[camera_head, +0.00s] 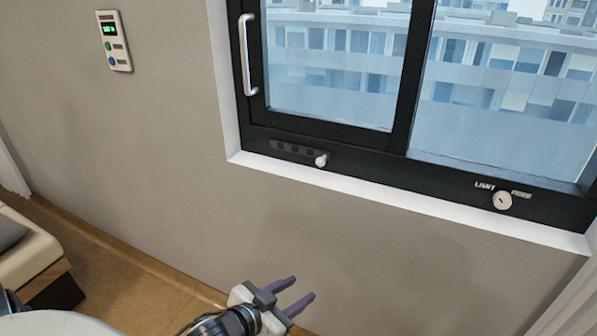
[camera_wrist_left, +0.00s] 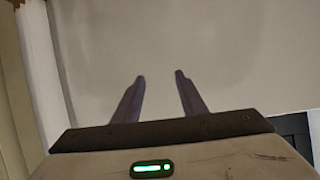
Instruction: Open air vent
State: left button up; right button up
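A dark vent strip (camera_head: 298,152) with a light round knob (camera_head: 320,160) at its right end sits on the lower black window frame (camera_head: 350,160). My left gripper (camera_head: 302,290) is in front of the wall, below the window and apart from the vent. Its two purple-grey fingers are spread with nothing between them. In the left wrist view the same gripper (camera_wrist_left: 160,78) is open and faces a plain wall. The vent does not show clearly in that view. My right gripper is not in view.
The window has a silver handle (camera_head: 248,55) at left and a round lock (camera_head: 502,200) marked LIMIT at lower right. A white sill (camera_head: 400,202) runs beneath. A control panel (camera_head: 114,41) hangs on the wall. A bed corner (camera_head: 30,255) is at lower left.

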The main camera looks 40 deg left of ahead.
pick_arm(q)
jog(key=w+a+r+t, duration=0.2)
jog(key=w+a+r, duration=0.3)
jog(key=r, duration=0.2)
jog(key=t+y+b, duration=0.1)
jog(key=t+b, duration=0.1)
jog(key=t, duration=0.1)
send_near(318, 164)
jog(key=w, duration=0.7)
jog(key=shift+a, duration=0.1)
jog(key=shift+w+f, duration=0.1)
jog(key=shift+w, duration=0.7)
grip_shut()
